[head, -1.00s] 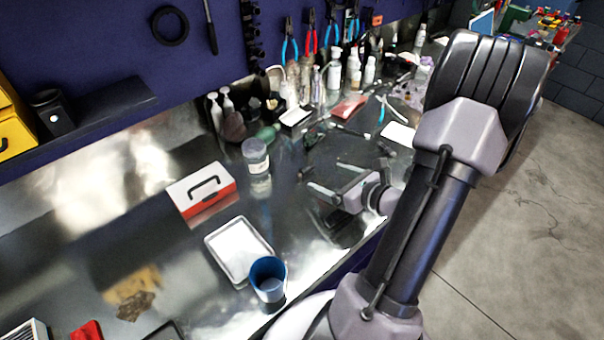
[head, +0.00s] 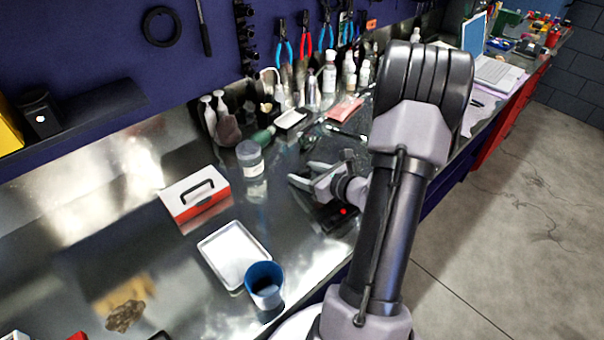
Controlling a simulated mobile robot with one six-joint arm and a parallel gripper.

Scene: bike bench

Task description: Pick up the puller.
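I cannot make out the puller with certainty in the head view. Small dark items (head: 308,142) lie on the bench behind my gripper, too blurred to name. My gripper (head: 303,174) is at the picture's middle, low over the metal bench. Its two grey fingers point left and stand apart, with nothing visible between them. My arm covers part of the bench to the right of the gripper.
On the metal bench (head: 190,265) stand a jar (head: 250,160), a red and white box (head: 195,195), a white tray (head: 232,252) and a blue cup (head: 264,284). Several bottles (head: 330,78) crowd the back. A laptop (head: 492,68) is far right. Bare bench lies left of the tray.

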